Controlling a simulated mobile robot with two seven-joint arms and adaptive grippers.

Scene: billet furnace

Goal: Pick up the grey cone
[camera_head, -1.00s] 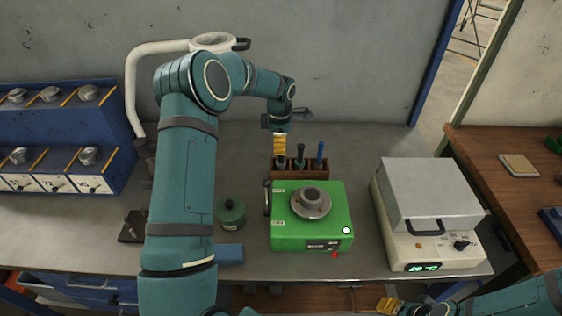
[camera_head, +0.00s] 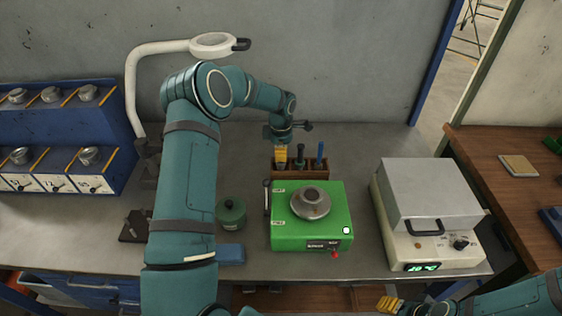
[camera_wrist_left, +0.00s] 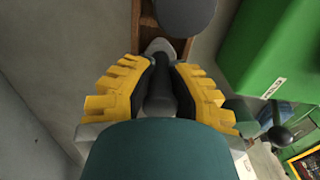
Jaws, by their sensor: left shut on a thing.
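A dark grey, narrow piece (camera_wrist_left: 158,88) with a paler rounded end stands at the left end of the small wooden rack (camera_head: 290,174); I take it for the grey cone. My left gripper (camera_head: 280,158) points down at that end of the rack. In the left wrist view, its yellow-backed fingers (camera_wrist_left: 157,90) are shut on the grey piece from both sides. The gripper hides most of the piece in the head view. My right gripper (camera_head: 388,305) is low at the bottom edge, apart from everything; its fingers are too small to read.
A green device (camera_head: 335,222) with a grey round top (camera_head: 310,203) sits just in front. A grey-lidded furnace (camera_head: 430,190) stands right, a green pot (camera_head: 231,214) left.

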